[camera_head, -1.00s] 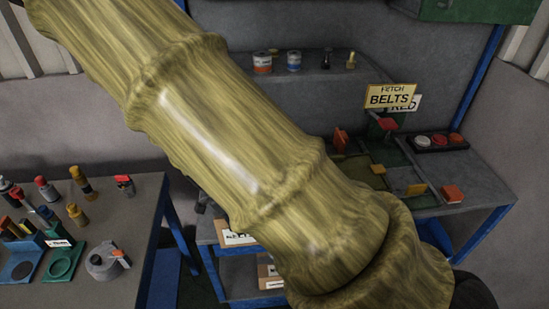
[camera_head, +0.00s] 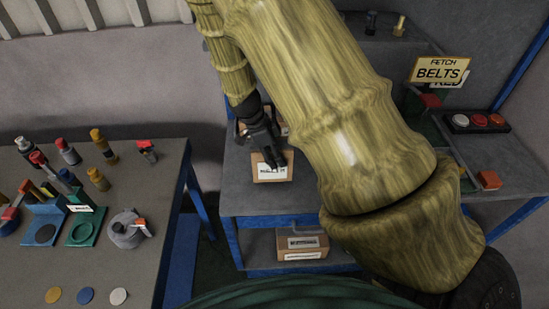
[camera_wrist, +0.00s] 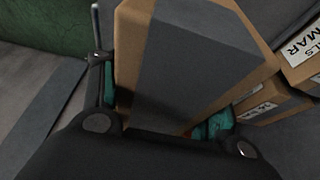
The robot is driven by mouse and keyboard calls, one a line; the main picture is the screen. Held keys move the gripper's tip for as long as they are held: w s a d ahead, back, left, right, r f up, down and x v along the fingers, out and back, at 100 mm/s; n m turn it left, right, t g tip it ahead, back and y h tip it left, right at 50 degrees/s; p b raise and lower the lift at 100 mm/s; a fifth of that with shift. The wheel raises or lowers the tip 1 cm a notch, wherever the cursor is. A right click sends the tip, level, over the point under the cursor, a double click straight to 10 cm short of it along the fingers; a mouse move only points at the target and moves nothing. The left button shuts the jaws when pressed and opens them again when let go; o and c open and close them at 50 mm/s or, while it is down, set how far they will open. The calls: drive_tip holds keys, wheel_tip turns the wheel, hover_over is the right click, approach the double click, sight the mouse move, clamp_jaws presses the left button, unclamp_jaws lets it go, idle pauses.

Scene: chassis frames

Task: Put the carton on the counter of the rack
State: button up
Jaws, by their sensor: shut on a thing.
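My gripper (camera_head: 270,158) is shut on a brown carton (camera_head: 273,174) with a white label, at the left end of the rack's grey counter (camera_head: 315,190). I cannot tell whether the carton rests on the counter or hangs just above it. In the wrist view the carton (camera_wrist: 195,65) is large, with a dark grey band, tilted in the picture between the teal-padded fingers. My thick upper arm hides the middle of the counter.
More labelled cartons (camera_wrist: 270,105) stand close on the right in the wrist view. Cartons (camera_head: 300,245) sit on the rack's lower shelf. A workbench (camera_head: 75,260) with bottles and a tape dispenser stands left.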

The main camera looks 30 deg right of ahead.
drive_tip(key=shift+s+a+f+b, duration=0.1)
drive_tip(key=shift+a+f+b, duration=0.05)
drive_tip(key=shift+f+b, duration=0.35)
wheel_tip(320, 180, down, 2)
drive_tip(key=shift+f+b, duration=0.25)
drive_tip(key=shift+b, duration=0.25)
drive_tip(key=shift+r, duration=0.15)
drive_tip(key=o, duration=1.5)
drive_tip(key=shift+r, duration=0.1)
drive_tip(key=shift+b+v, duration=2.2)
drive_tip(key=shift+v, duration=3.7)
